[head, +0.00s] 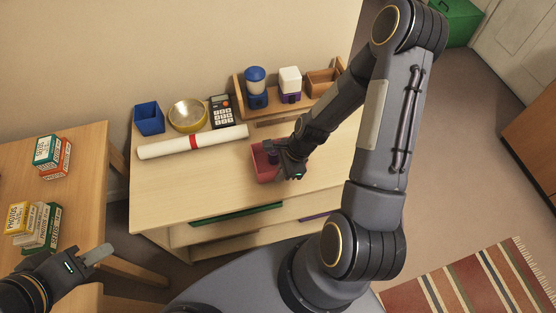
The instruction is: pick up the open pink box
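The open pink box (260,165) sits on the light wooden desk, near its middle. My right gripper (275,155) reaches down over the box from the right, at its right side. The gripper and wrist cover the box's right part. A small dark blue patch shows at the box beside the fingers; I cannot tell what it is. I cannot tell whether the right fingers are around the box's wall or only near it. My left gripper (100,253) is at the lower left, beside the side table, away from the box; its finger gap is not clear.
The desk (190,190) also holds a white roll with a red band (193,142), a blue bin (149,118), a brass bowl (188,115), a calculator (222,110) and a wooden organizer (262,108). Small boxes (48,152) stand on the side table (88,150). The desk's left front is clear.

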